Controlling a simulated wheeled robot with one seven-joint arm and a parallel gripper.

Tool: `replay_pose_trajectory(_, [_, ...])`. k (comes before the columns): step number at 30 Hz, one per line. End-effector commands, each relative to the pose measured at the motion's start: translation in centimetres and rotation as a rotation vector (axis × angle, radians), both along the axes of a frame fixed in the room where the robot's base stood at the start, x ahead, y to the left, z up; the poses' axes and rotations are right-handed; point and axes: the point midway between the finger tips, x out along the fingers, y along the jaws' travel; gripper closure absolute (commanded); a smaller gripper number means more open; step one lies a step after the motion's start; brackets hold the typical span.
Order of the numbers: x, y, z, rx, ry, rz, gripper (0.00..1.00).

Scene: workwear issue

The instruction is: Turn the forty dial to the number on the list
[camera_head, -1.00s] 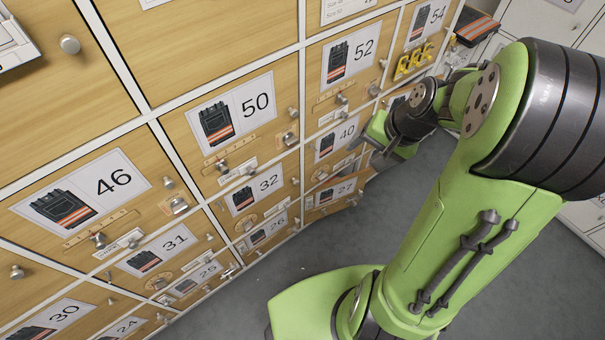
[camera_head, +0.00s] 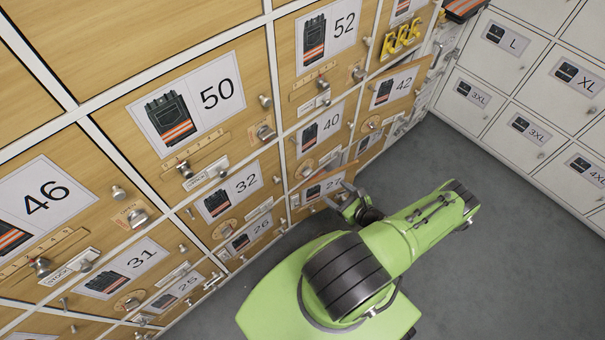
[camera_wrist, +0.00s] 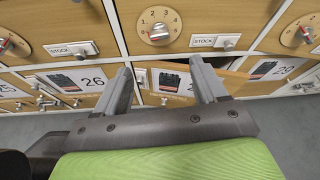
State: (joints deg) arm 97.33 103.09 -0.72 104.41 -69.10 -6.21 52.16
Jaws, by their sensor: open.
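In the wrist view a round wooden dial (camera_wrist: 159,25) with digits around a silver knob, apparently the same one, is just above and between my fingertips. In the head view the gripper (camera_head: 352,205) is partly hidden, low by the 27 locker. I see no readable list.
The 27 locker (camera_head: 322,188) below stands slightly ajar, close to my fingers. A STOCK label and a metal knob (camera_wrist: 229,45) are right of the dial. Other dials flank it, one at right (camera_wrist: 297,35). Grey floor (camera_head: 460,190) is clear at right.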

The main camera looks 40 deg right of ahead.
Motion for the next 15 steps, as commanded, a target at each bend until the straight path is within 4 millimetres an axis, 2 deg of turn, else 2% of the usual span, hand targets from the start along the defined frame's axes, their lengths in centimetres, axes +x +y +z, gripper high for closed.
replay_pose_trajectory(15, [11.5,-0.3,-4.9,-0.004,0.000,0.012,0.29])
